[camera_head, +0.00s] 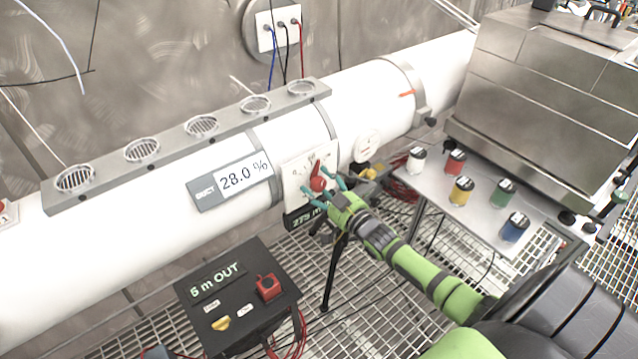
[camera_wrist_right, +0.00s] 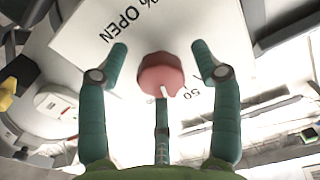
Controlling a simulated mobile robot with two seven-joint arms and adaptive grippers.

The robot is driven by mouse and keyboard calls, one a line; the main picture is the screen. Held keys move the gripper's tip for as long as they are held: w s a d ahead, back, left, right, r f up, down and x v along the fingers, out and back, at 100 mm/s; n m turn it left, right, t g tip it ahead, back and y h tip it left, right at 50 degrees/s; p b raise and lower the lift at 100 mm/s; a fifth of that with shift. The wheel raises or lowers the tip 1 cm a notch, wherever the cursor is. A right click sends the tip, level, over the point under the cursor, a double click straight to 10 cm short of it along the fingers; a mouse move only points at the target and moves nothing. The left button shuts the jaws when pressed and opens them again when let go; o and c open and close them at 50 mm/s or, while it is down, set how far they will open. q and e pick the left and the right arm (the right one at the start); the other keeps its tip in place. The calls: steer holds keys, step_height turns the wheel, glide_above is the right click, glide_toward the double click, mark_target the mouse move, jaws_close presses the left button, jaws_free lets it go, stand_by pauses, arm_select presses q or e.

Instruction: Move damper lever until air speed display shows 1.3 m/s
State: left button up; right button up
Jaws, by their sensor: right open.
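The red damper lever (camera_head: 318,181) sits on a white scale plate (camera_head: 297,176) on the duct. In the right wrist view the red lever (camera_wrist_right: 160,75) has a white pointer mark, and its plate reads "% OPEN" and "50". My right gripper (camera_head: 331,193) is open in front of the lever. In the wrist view its teal fingers (camera_wrist_right: 160,60) stand on either side of the lever, with visible gaps. A dark display (camera_head: 303,217) under the plate reads about "2.75 m", its end hidden by my gripper. My left gripper is not in view.
A black box (camera_head: 236,294) labelled "5 m OUT" stands front left. A steel table (camera_head: 477,213) at right holds several coloured canisters. A black tripod leg (camera_head: 334,275) stands beneath my right gripper. The white duct (camera_head: 120,255) runs across the scene.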

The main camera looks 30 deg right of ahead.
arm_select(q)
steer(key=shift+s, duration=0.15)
arm_select(e)
steer(key=shift+w, duration=0.15)
steer(key=shift+c, duration=0.4)
steer(key=c, duration=1.1)
steer(key=shift+n, duration=0.9)
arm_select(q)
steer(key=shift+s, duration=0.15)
arm_select(e)
steer(key=o, duration=1.2)
steer(key=s, duration=0.8)
steer(key=s+d, duration=0.1)
steer(key=s, duration=0.3)
